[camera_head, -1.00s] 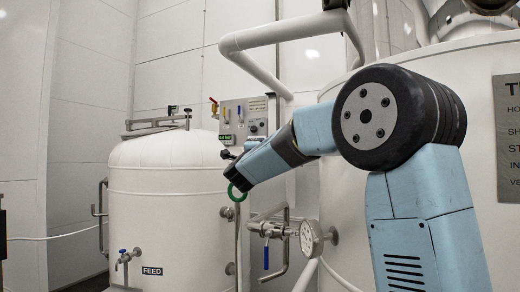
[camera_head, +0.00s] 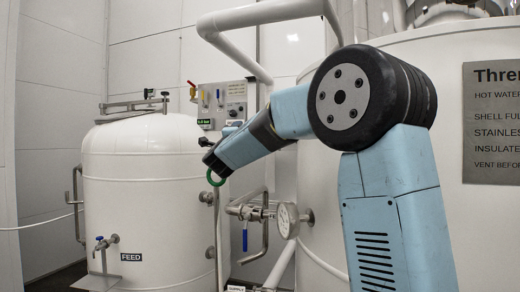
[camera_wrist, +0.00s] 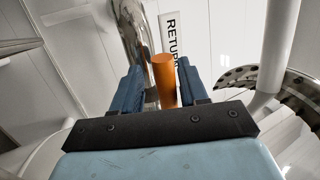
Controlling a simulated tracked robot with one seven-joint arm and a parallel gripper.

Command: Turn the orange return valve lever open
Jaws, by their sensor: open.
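In the wrist view the orange return valve lever (camera_wrist: 165,82) stands between the two blue fingers of my gripper (camera_wrist: 157,76), closer to the right finger. My gripper is open, with a gap between the left finger and the lever. I cannot tell whether the right finger touches the lever. A RETURN label (camera_wrist: 172,40) is just behind the lever, beside a shiny metal pipe (camera_wrist: 137,32). In the head view my gripper (camera_head: 211,161) is at the end of the stretched arm, in front of the white feed tank's right edge; the orange lever cannot be made out there.
The white feed tank (camera_head: 150,190) stands on the left. A blue-handled valve (camera_head: 245,238) and round gauge (camera_head: 287,220) sit below and right of my gripper. A control panel (camera_head: 222,103) is behind it. A large white tank (camera_head: 450,210) fills the right.

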